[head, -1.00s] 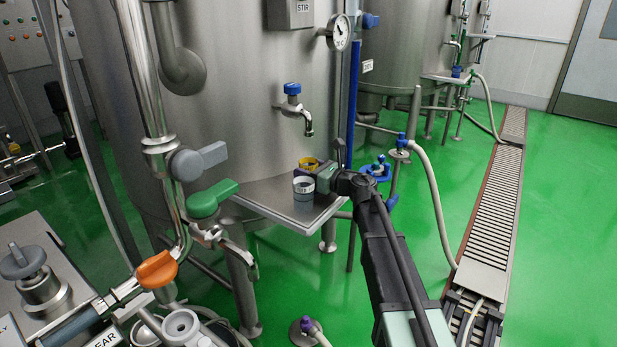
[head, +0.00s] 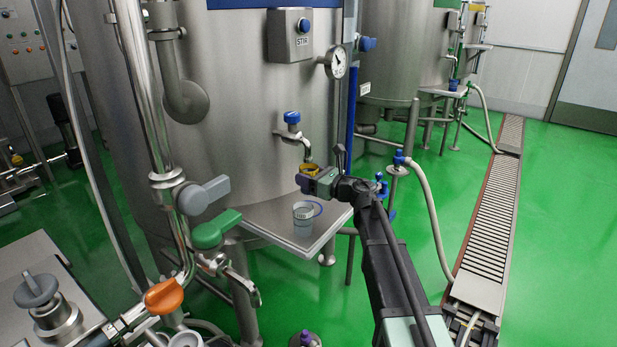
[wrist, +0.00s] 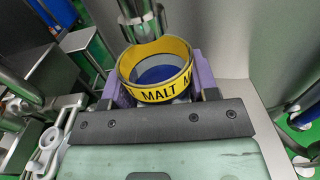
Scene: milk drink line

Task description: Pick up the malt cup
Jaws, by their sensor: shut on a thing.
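The malt cup (wrist: 160,92) has a yellow band with MALT in black letters. It stands upright between the purple fingers of my gripper (wrist: 155,84) in the wrist view. In the head view my gripper (head: 311,184) is shut on the cup (head: 309,169), which is held above the steel shelf (head: 268,236), just below the spout of the blue-handled tap (head: 292,118). Its lower part is hidden by the gripper in the head view.
A grey-white cup (head: 303,214) stands on the shelf below my gripper, beside a thin blue ring mark (head: 317,207). The tank wall is close behind, with a dial gauge (head: 337,64) and STIR box (head: 290,36). A blue pipe (head: 352,100) runs at the right.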

